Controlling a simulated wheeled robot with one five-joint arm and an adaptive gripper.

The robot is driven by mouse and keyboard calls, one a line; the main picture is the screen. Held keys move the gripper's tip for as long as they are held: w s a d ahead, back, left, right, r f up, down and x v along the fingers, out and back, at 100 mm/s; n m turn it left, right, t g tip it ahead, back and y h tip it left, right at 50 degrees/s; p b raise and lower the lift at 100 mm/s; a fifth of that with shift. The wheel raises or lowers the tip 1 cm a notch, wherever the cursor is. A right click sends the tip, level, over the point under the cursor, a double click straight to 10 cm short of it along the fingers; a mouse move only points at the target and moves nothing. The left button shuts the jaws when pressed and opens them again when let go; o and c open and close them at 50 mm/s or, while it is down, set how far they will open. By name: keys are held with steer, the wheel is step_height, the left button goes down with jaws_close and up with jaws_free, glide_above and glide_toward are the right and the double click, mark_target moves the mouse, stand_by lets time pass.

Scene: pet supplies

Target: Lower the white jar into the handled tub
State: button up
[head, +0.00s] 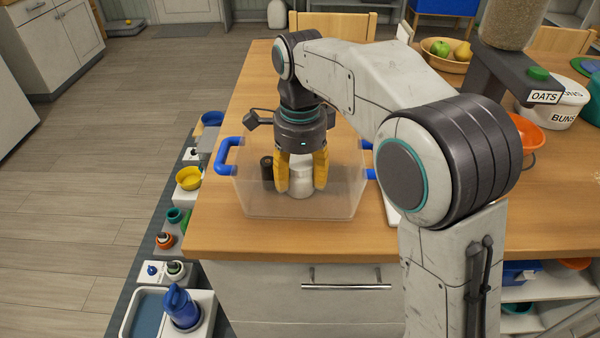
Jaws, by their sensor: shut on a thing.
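The white jar (301,179) is between the yellow fingers of my gripper (302,178), which is shut on it. The handled tub (262,205) is a clear box with blue handles on the counter. The jar and the fingertips show through its front wall, so they appear inside the tub. I cannot tell whether the jar touches the tub's floor. A dark cylinder (267,168) stands in the tub, left of the jar.
The wooden counter (240,237) is clear in front of the tub. To the right are an oats dispenser (510,68), a white buns container (560,105), an orange bowl (530,130) and a fruit bowl (445,58). Small stands with bowls and bottles line the floor at left.

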steer(key=o, duration=1.3)
steer(key=shift+c, duration=0.2)
steer(key=shift+r, duration=0.1)
